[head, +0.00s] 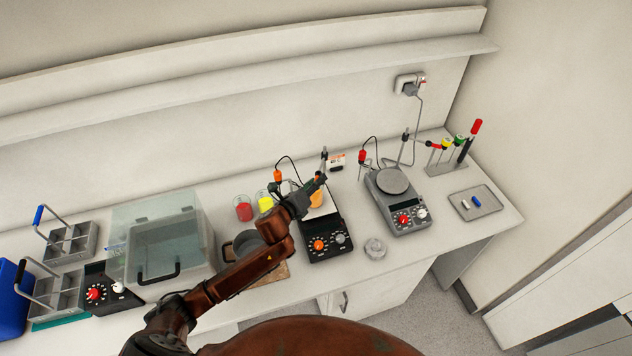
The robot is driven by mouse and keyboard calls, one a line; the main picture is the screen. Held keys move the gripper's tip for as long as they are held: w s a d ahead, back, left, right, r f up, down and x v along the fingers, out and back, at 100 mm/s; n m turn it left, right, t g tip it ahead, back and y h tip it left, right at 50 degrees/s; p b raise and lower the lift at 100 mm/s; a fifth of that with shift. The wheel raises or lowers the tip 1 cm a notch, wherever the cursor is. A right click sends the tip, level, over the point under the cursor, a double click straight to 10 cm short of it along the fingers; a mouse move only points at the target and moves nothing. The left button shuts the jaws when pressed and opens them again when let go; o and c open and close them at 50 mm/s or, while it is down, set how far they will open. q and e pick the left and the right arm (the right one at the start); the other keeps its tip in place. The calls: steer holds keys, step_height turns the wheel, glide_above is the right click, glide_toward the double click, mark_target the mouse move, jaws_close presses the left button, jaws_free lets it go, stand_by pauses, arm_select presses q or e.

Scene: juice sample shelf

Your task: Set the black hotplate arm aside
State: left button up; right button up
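The black hotplate (328,248) stands on the bench in the middle of the head view, with an orange knob and a grey knob on its front. Its arm (324,156) is a thin upright stand at the back, with an orange-topped probe (278,176) and a black cable to the left. My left gripper (318,183) reaches over the hotplate from the lower left, with its fingertips close to the stand. I cannot tell whether they touch it or how wide they are. An orange vessel (316,198) is partly hidden behind the gripper. My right gripper is not in view.
A grey hotplate (408,216) with its own stand is to the right. Beyond it are a rack of coloured tubes (446,163) and a metal tray (475,204). Red (243,210) and yellow (265,203) beakers stand left. A clear lidded bath (165,250) is further left.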

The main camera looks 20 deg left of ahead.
arm_select(q)
steer(key=shift+w+f, duration=0.1)
steer(key=shift+w, duration=0.05)
steer(key=shift+c, duration=1.1)
jaws_close()
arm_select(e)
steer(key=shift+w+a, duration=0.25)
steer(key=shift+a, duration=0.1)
